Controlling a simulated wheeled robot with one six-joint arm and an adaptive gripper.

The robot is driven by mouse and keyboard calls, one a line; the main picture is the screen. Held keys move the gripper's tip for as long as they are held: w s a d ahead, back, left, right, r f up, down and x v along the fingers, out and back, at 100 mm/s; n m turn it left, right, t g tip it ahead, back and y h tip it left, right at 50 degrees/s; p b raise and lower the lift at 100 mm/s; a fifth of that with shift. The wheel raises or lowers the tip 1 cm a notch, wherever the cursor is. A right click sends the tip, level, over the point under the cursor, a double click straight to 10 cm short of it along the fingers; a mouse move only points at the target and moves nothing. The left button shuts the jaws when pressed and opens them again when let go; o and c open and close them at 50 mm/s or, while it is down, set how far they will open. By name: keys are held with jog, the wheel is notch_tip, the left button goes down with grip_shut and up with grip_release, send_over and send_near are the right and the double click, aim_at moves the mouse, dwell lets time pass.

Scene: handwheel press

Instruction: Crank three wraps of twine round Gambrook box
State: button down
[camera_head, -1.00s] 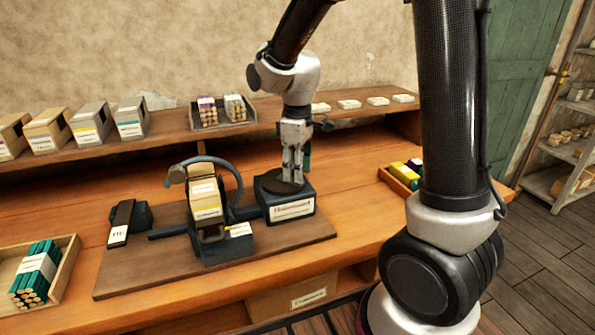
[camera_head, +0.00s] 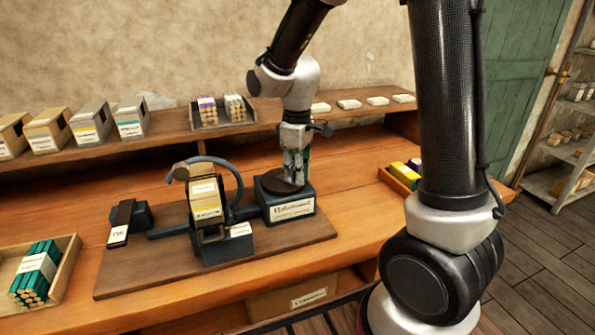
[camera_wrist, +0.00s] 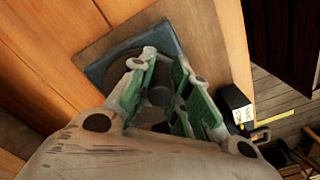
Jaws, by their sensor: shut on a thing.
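A small box (camera_head: 205,190) with a pale label and a yellow stripe stands in the wrapping machine (camera_head: 228,248), under its curved blue-grey arm; its label is too small to read. To the right is a dark blue housing (camera_head: 300,202) with a white label and a dark round handwheel (camera_head: 276,187) on top. My gripper (camera_head: 295,182) points down over the handwheel. In the wrist view its green-padded fingers (camera_wrist: 168,105) are shut on a dark knob (camera_wrist: 160,96) above the blue housing (camera_wrist: 100,73). The fingers hide much of the knob and wheel.
A dark block with a white tag (camera_head: 118,236) stands left of the machine. A tray of green sticks (camera_head: 70,246) is at the lower left. Labelled boxes (camera_head: 88,125) and a bundle tray (camera_head: 222,118) stand on the back shelf. Another tray (camera_head: 395,183) is right of the housing.

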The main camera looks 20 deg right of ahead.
jog(key=m, duration=0.1)
jog(key=a+m, duration=0.1)
jog(key=m, duration=0.2)
jog(key=shift+s+a, duration=0.25)
jog(key=shift+s, duration=0.1)
jog(key=shift+a+m, duration=0.25)
jog(key=shift+m, duration=0.5)
jog(key=shift+a+m, duration=0.25)
jog(key=shift+m, duration=0.5)
jog(key=c, duration=1.3)
grip_release()
jog(key=shift+r, duration=0.1)
notch_tip(320, 180, up, 12)
jog(key=shift+f, duration=0.1)
